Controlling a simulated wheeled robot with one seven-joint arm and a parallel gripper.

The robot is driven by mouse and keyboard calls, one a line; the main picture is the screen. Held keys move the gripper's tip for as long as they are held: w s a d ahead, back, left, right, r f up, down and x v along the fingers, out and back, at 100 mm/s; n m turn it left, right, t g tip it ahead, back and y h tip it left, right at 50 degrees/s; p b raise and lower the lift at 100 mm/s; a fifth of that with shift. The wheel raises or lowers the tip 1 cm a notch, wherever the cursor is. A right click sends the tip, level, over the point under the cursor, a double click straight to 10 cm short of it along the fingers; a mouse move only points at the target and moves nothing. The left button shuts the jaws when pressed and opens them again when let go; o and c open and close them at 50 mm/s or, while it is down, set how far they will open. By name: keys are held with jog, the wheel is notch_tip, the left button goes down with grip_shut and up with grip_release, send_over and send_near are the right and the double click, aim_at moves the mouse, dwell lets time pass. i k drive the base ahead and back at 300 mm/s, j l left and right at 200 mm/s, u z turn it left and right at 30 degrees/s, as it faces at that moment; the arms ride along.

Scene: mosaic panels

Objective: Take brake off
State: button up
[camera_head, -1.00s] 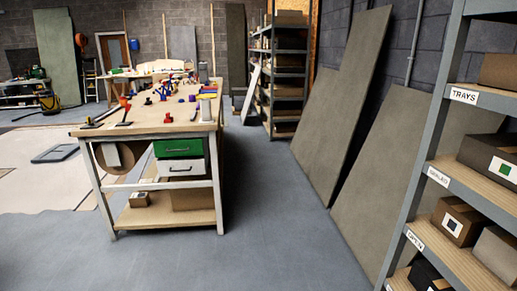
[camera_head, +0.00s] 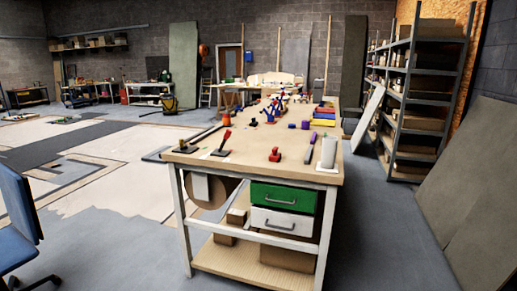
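I cannot make out anything that is clearly a brake. A wooden-topped workbench (camera_head: 250,165) stands ahead of me, its near end facing me. On its near end are a dark flat tool with an upright handle (camera_head: 184,147), a red-handled upright tool (camera_head: 222,143), a small red tool (camera_head: 275,154), a dark bar-like tool (camera_head: 309,148) and a white cylinder (camera_head: 328,152). These are too small to tell in detail. My gripper is not in view.
A blue chair (camera_head: 17,218) is at the left edge. The bench has a green drawer (camera_head: 283,197) above a white drawer (camera_head: 282,221). Metal shelving (camera_head: 425,95) and leaning panels (camera_head: 470,190) are on the right.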

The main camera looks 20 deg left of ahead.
aim_at(227, 134)
jog(key=i+u, duration=0.2)
jog(key=i, duration=0.4)
jog(key=i+u, duration=0.25)
jog(key=i, duration=0.35)
jog(key=i+l+u, duration=0.2)
jog(key=i, duration=0.4)
jog(key=i+j+u, duration=0.35)
jog(key=i, duration=0.4)
